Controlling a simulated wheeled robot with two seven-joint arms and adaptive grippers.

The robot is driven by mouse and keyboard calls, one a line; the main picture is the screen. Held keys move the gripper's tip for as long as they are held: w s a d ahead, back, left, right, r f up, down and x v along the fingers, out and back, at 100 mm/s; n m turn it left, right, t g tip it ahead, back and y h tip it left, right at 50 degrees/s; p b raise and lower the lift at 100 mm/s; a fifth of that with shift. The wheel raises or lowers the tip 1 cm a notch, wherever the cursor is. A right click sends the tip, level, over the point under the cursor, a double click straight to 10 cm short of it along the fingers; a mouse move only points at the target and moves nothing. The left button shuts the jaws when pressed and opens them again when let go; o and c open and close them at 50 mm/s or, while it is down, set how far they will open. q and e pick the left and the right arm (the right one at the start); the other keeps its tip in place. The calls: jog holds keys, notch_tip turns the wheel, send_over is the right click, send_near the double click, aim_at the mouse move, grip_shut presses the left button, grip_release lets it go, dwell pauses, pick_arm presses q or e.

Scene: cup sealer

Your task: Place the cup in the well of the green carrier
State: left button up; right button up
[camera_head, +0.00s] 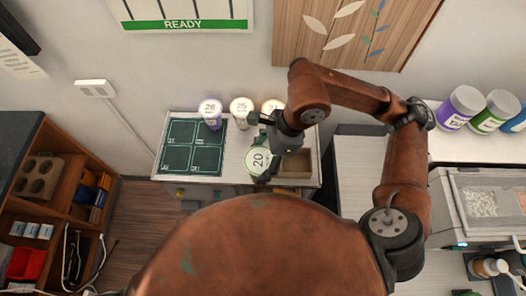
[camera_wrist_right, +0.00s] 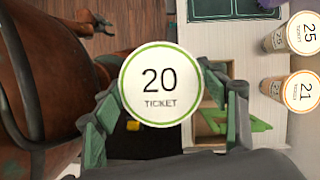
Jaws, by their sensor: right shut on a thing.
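The cup, with a white, green-rimmed lid marked 20 (camera_head: 258,161), is held by my right gripper (camera_head: 264,150) over the white counter. Its round lid (camera_wrist_right: 160,82) faces the right wrist camera and hides most of the cup's body. In that view the green-padded fingers of my right gripper (camera_wrist_right: 168,112) are on either side of the cup. A flat dark green panel with four marked squares (camera_head: 193,147) lies on the counter, left of the cup; I cannot make out a well in it.
Several lidded cups stand along the counter's back, including a purple one marked 26 (camera_head: 211,112) and one marked 25 (camera_head: 241,110). A wooden-coloured open box (camera_head: 296,165) is right of the held cup. Jars (camera_head: 461,107) stand far right. Shelves (camera_head: 60,190) are left.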

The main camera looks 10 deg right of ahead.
pick_arm(q)
jog(key=r+p, duration=0.5)
jog(key=shift+w+a+r, duration=0.1)
jog(key=shift+w+r, duration=0.1)
jog(key=shift+r, duration=0.15)
pick_arm(e)
jog(key=w+d+f, duration=0.4)
jog(key=w+f, duration=0.6)
jog(key=f, duration=0.2)
jog(key=shift+w+d, duration=0.35)
pick_arm(q)
jog(key=shift+f, duration=0.1)
jog(key=shift+f+b, duration=0.35)
pick_arm(e)
jog(key=shift+f, duration=0.3)
pick_arm(q)
jog(key=shift+f+b, duration=0.4)
pick_arm(e)
jog(key=shift+f, duration=0.25)
jog(key=o, duration=2.1)
pick_arm(q)
jog(key=shift+w+r, duration=0.1)
jog(key=shift+r, duration=0.05)
